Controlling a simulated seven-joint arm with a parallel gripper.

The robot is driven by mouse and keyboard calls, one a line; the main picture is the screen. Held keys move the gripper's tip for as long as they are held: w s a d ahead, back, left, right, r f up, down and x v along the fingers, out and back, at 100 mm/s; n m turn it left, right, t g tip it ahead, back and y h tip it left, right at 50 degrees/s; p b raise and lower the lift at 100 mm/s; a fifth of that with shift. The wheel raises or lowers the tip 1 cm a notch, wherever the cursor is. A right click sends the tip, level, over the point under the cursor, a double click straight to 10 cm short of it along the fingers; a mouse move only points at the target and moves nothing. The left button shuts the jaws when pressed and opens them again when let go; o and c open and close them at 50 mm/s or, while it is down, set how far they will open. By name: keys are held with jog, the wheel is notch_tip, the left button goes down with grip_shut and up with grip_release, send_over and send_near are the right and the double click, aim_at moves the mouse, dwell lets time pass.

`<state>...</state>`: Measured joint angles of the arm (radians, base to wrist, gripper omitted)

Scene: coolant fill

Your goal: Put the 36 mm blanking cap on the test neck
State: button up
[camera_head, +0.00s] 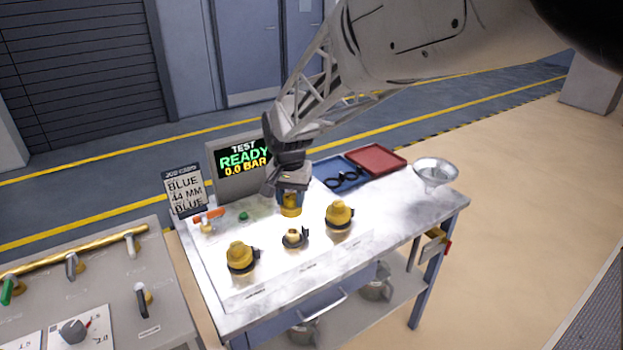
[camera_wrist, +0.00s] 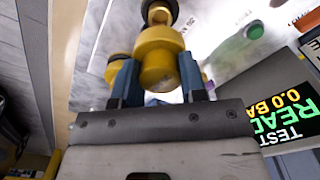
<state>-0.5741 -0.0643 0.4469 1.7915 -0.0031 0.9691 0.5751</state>
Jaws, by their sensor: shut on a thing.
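My gripper (camera_head: 291,193) is shut on a yellow cap (camera_head: 291,207). The cap also shows between the two blue-tipped fingers in the wrist view (camera_wrist: 158,65). The gripper holds it above and just behind the middle fitting (camera_head: 294,238), an open neck with a dark collar, likely the test neck. A gap shows between cap and neck. Two more yellow caps sit on dark-collared fittings, one at left (camera_head: 240,256) and one at right (camera_head: 339,214). No size marking is readable on the held cap.
A blue tray (camera_head: 328,167) with black rings, a red tray (camera_head: 376,158) and a metal funnel (camera_head: 434,173) stand at the back right of the bench. A display (camera_head: 240,158) reads "TEST READY 0.0 BAR". A job card (camera_head: 186,192) reads "BLUE 44 MM BLUE".

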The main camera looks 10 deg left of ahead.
jog(key=shift+f, duration=0.15)
send_over(292, 232)
jog(key=shift+f, duration=2.7)
jog(key=shift+f, duration=1.4)
jog(key=o, duration=1)
jog(key=shift+r, duration=0.1)
jog(key=shift+r, duration=3.8)
